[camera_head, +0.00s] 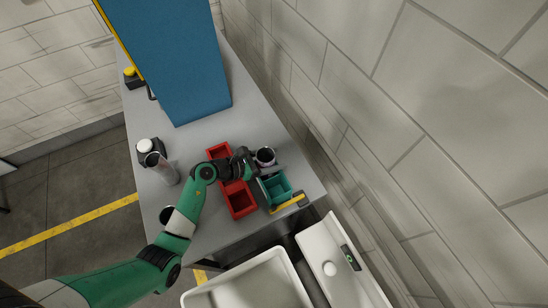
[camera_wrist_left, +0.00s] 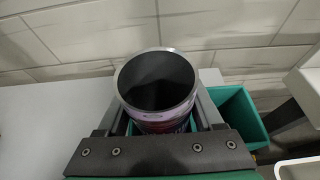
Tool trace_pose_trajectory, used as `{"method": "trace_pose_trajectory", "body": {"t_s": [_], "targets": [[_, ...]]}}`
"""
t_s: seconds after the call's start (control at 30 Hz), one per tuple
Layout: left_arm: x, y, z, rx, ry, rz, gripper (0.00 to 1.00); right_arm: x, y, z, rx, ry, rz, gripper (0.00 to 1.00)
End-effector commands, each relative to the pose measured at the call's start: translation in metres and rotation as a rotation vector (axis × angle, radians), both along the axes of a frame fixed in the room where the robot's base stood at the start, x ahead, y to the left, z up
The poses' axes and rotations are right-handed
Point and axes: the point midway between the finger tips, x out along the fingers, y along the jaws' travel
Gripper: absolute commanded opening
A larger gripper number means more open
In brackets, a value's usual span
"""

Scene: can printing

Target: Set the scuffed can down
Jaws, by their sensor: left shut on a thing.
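The can (camera_head: 265,157), an open-topped dark cylinder with a bright rim, is at the far side of the table beside the green bin. My left gripper (camera_head: 255,162) is shut on it. In the left wrist view the can (camera_wrist_left: 158,117) is upright between the two fingers, with pinkish-purple print on its side below the rim. Its lower part is hidden, and I cannot tell whether it touches the table. Scuffs cannot be made out. My right gripper is not in view.
A green bin (camera_head: 276,184) stands close to the can; it also shows in the wrist view (camera_wrist_left: 239,110). A red bin (camera_head: 239,201) lies under my left arm. A blue machine (camera_head: 175,60) fills the back.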

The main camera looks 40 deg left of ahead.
Motion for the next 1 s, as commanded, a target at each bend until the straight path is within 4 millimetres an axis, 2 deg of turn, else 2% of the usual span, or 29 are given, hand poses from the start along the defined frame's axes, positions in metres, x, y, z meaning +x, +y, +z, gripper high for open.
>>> {"method": "trace_pose_trajectory", "body": {"t_s": [0.03,0.07,0.2,0.5,0.67,1.0], "targets": [[0.000,0.000,0.000,0.000,0.000,0.000,0.17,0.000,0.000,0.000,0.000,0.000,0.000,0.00],[0.000,0.000,0.000,0.000,0.000,0.000,0.72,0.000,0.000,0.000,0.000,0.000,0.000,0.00],[0.000,0.000,0.000,0.000,0.000,0.000,0.97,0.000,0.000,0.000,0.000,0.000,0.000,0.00],[0.000,0.000,0.002,0.000,0.000,0.000,0.98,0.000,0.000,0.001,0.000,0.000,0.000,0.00],[-0.003,0.001,0.018,0.000,0.000,0.001,0.98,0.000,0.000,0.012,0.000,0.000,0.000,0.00],[-0.077,0.027,0.048,0.000,-0.001,0.005,0.98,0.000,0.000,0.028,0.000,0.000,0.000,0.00]]}}
